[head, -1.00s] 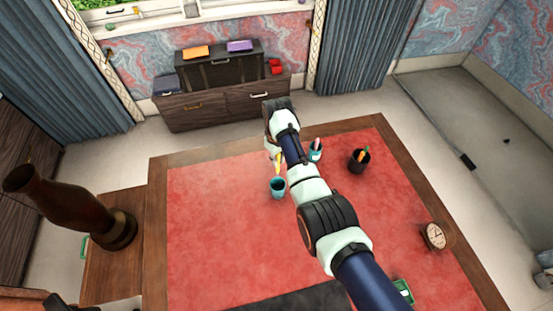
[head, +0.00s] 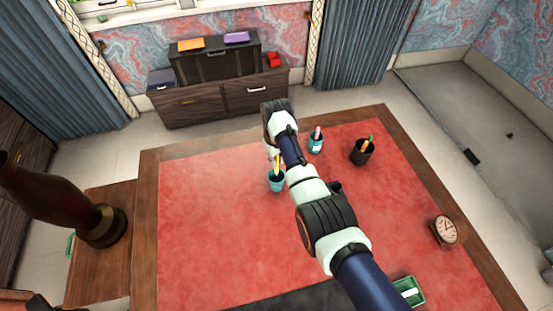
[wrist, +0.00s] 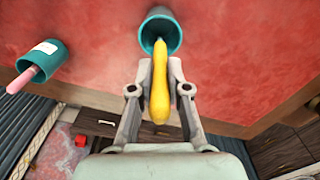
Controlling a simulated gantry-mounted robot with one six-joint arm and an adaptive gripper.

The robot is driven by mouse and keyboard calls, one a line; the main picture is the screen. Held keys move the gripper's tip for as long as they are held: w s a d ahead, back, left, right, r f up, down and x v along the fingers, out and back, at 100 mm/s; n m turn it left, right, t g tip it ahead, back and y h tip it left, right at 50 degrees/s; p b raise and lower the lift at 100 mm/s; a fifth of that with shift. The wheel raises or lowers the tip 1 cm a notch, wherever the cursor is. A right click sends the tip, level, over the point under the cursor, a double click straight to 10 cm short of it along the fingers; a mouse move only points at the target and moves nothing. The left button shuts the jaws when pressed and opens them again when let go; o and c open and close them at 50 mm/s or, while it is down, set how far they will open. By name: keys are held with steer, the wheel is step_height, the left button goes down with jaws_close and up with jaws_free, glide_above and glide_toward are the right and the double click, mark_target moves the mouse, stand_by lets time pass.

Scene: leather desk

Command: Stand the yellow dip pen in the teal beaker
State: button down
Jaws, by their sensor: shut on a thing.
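The yellow dip pen (wrist: 160,90) is between the fingers of my gripper (wrist: 160,68), which is shut on it. In the wrist view, the pen's thin dark end reaches into the mouth of the plain teal beaker (wrist: 151,22). In the head view, the pen (head: 277,160) stands roughly upright with its lower end at the beaker's mouth (head: 276,183). Whether the tip touches the bottom is hidden. My arm hides most of the gripper in the head view.
A second teal container (head: 315,147), with a white label, holds a pink item right of my gripper. A dark cup (head: 361,156) holds orange and green items. A clock (head: 444,230) and a green tray (head: 415,299) are at the right. The desk's left side is clear.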

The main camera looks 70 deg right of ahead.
mark_target(276, 172)
steer(key=shift+f+b, duration=1.6)
steer(key=shift+f, duration=0.95)
steer(key=c, duration=1.1)
jaws_free()
steer(key=shift+o, duration=0.2)
steer(key=shift+r, duration=0.15)
step_height(276, 172, up, 12)
steer(key=shift+f, duration=0.1)
